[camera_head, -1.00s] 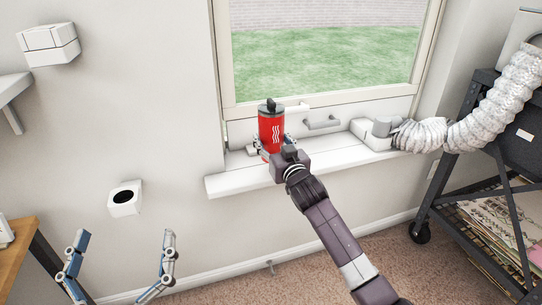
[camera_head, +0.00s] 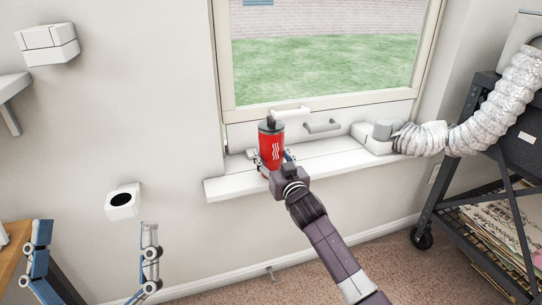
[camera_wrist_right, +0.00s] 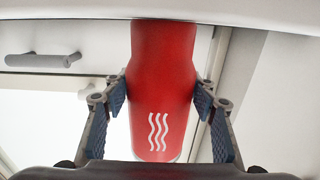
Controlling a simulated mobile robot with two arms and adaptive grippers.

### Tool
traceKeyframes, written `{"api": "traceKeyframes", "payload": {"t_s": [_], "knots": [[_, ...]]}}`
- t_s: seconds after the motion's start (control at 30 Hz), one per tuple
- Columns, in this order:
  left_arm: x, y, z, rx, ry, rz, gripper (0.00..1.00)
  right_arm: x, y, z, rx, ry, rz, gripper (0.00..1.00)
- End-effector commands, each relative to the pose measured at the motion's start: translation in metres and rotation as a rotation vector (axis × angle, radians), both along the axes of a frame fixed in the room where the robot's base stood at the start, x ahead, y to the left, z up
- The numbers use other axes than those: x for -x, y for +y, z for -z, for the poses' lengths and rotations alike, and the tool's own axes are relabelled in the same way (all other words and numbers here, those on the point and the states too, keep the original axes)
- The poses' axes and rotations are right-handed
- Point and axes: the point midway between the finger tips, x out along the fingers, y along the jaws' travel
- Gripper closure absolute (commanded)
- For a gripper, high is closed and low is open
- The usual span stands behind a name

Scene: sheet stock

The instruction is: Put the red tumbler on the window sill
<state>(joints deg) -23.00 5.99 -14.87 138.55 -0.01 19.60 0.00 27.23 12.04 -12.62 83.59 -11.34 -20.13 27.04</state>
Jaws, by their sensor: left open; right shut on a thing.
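The red tumbler (camera_head: 271,148), with a dark lid and white wavy lines, is upright at the left part of the white window sill (camera_head: 335,160). My right gripper (camera_head: 273,163) is shut on its lower part. In the right wrist view the tumbler (camera_wrist_right: 162,85) sits between the two blue-padded fingers of my right gripper (camera_wrist_right: 162,95). Its base is hidden by the gripper in the head view, so I cannot tell whether it touches the sill. My left gripper (camera_head: 96,240) is open and empty at the lower left, well away from the tumbler.
A window handle (camera_head: 322,126) is right of the tumbler. A white vent fitting (camera_head: 375,137) with a silver hose (camera_head: 425,138) takes the sill's right end. A dark cart (camera_head: 450,190) stands at the right. A white wall holder (camera_head: 122,201) is near my left gripper. The sill's middle is clear.

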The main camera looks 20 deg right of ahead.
Motion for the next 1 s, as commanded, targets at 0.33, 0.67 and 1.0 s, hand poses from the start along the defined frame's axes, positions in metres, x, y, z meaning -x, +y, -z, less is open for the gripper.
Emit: {"api": "traceKeyframes", "payload": {"t_s": [0.33, 0.67, 1.0], "knots": [[0.002, 0.000, -0.002, 0.003, -0.011, 0.000, 0.00, 0.000, 0.000, 0.001, 0.000, 0.000, 0.000, 0.30], [-0.003, -0.001, 0.001, -0.005, 0.018, 0.000, 0.00, 0.004, 0.000, 0.000, 0.000, 0.001, 0.000, 0.30], [-0.043, -0.004, 0.057, -0.093, 0.326, -0.018, 0.00, 0.047, -0.002, -0.001, 0.000, 0.002, 0.000, 0.30]]}}
